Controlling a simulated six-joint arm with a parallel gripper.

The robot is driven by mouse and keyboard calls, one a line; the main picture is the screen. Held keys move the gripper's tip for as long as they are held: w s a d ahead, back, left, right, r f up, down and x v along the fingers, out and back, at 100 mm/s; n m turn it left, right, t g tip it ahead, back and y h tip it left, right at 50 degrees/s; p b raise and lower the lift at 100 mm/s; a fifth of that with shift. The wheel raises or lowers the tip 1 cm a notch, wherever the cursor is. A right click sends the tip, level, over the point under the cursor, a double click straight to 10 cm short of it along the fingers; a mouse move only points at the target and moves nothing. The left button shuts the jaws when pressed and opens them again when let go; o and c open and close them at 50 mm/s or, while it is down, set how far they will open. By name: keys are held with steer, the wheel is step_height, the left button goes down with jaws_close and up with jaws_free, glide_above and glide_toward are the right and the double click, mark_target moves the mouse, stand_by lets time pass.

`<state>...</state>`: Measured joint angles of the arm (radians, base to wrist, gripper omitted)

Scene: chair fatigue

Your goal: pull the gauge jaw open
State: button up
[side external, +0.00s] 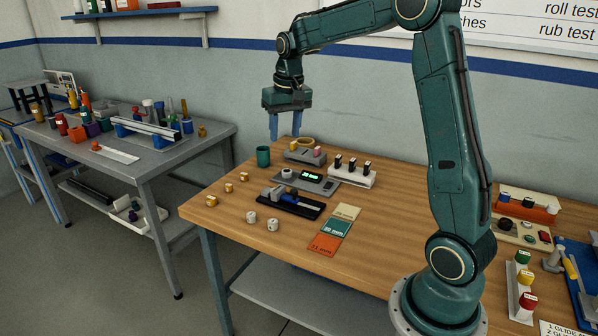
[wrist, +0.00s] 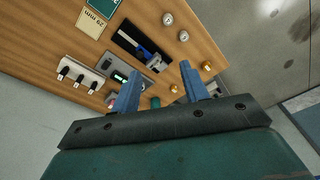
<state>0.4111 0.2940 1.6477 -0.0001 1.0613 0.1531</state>
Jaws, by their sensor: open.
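The gauge (side external: 305,209) is a black base carrying a grey jaw piece and a blue part, lying on the wooden table (side external: 215,196). In the wrist view the gauge (wrist: 126,42) lies beyond my fingertips, with its grey jaw end nearest them. I cannot tell how far its jaw is parted. My gripper (side external: 285,137) is open and empty, fingers pointing down, raised above the back of the table and apart from the gauge. Its two blue fingers show spread in the wrist view (wrist: 160,70).
A grey unit with a green display (side external: 310,177) and a white rack of black-topped pieces (side external: 351,172) stand behind the gauge. A green cup (side external: 263,157) is at the back left. Two white cylinders (side external: 272,224), small orange pieces (side external: 229,188) and coloured cards (side external: 334,229) lie around it.

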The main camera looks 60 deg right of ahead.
mark_target(295, 191)
steer(key=w+d+f+m+g, duration=0.1)
steer(key=w+d+f, duration=0.3)
steer(key=d+f, duration=0.6)
steer(key=shift+d+f+m+y, duration=0.3)
steer(key=shift+d+f+m, duration=0.05)
steer(key=shift+d+m, duration=0.45)
steer(key=shift+f, duration=6.85)
jaws_close()
